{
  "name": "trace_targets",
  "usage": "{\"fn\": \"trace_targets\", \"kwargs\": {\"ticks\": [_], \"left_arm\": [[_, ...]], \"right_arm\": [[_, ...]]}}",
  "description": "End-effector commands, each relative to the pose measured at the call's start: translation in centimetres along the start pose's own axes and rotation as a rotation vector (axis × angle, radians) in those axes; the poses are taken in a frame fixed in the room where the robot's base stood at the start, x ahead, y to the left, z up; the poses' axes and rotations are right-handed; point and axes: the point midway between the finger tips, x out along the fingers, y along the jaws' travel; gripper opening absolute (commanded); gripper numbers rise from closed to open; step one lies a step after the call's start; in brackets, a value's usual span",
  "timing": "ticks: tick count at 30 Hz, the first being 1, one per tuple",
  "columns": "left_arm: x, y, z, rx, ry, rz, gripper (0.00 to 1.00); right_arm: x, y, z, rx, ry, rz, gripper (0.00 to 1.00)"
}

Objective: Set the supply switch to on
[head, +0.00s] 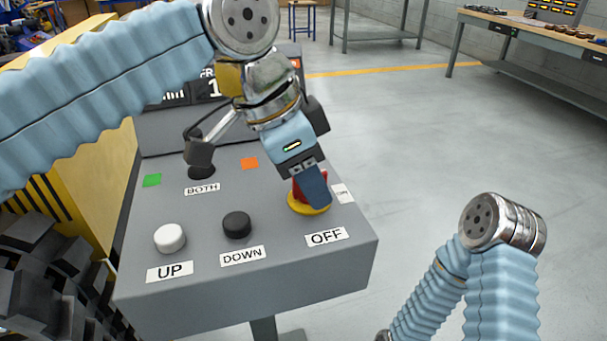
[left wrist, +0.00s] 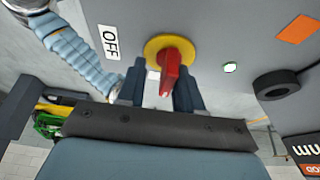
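The supply switch is a red handle on a round yellow base (head: 309,209) at the right of the grey control panel. In the left wrist view its red handle (left wrist: 171,72) stands out from the yellow base. An OFF label (head: 326,237) is in front of it; a second, partly hidden white label (head: 343,193) is to its right. My left gripper (head: 316,188) is over the switch and hides part of the handle. In the left wrist view its fingers are apart with the handle between them, nearer the right finger; contact is unclear. My right gripper is out of view.
The panel (head: 200,290) also has a white UP button (head: 170,238), a black DOWN button (head: 236,224) and a black knob marked BOTH (head: 201,170). A large dark tyre (head: 45,275) is at left. The floor to the right is open, with a workbench (head: 530,30) beyond.

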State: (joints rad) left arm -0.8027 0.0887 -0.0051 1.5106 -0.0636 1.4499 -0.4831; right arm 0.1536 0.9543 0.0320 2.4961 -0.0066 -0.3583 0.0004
Motion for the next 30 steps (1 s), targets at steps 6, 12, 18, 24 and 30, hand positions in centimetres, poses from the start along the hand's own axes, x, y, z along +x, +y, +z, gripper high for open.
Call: {"fn": "trace_targets", "kwargs": {"ticks": [6,12,18,24,30], "left_arm": [[0.0,-0.1,0.0,-0.002,0.002,-0.001,0.38],[-0.7,-0.2,0.0,-0.005,0.005,-0.004,0.38],[-4.4,-0.1,0.0,-0.008,0.009,-0.008,0.38],[-9.6,0.2,0.2,-0.011,0.007,-0.007,0.38],[-12.8,0.4,0.2,-0.012,0.004,-0.007,0.38]], "right_arm": [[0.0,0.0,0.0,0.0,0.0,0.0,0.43],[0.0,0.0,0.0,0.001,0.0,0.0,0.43],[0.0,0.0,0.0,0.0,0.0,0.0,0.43],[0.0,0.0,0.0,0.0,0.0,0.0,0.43],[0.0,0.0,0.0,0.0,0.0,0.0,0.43]]}}
